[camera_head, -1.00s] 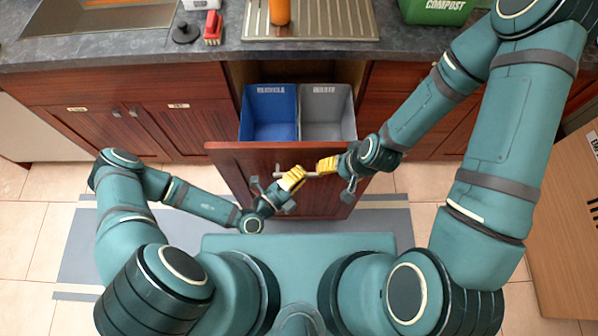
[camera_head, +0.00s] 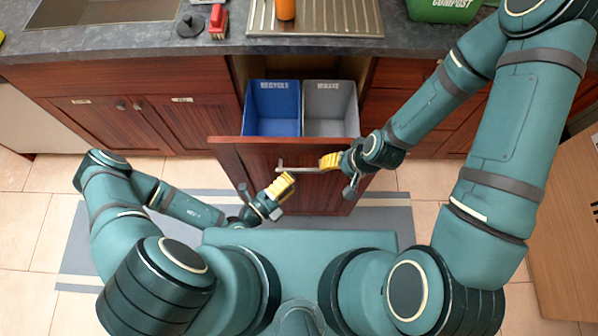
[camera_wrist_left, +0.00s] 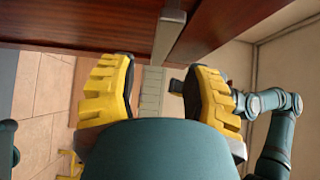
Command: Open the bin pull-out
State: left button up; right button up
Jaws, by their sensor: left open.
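The bin pull-out stands out from the cabinet, its reddish wood front (camera_head: 235,160) well clear of the counter. A blue recycle bin (camera_head: 272,108) and a grey waste bin (camera_head: 331,108) show inside it. Its bar handle (camera_head: 300,169) is on the front and also shows in the left wrist view (camera_wrist_left: 169,35). My left gripper (camera_head: 281,187) is open, just below and left of the handle, apart from it. Its yellow fingers (camera_wrist_left: 160,95) stand wide with nothing between them. My right gripper (camera_head: 330,161) is at the handle's right end; its grip is unclear.
The counter (camera_head: 130,62) holds a sink (camera_head: 100,12), a red brush (camera_head: 217,22), an orange bottle (camera_head: 286,9) and a green compost box (camera_head: 440,10). A grey mat (camera_head: 90,250) lies on the floor. A wooden panel (camera_head: 565,220) stands at the right.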

pick_arm(q)
jog(key=v, duration=0.6)
jog(key=shift+s+a, duration=0.2)
jog(key=shift+s, duration=0.05)
jog(key=shift+r, duration=0.1)
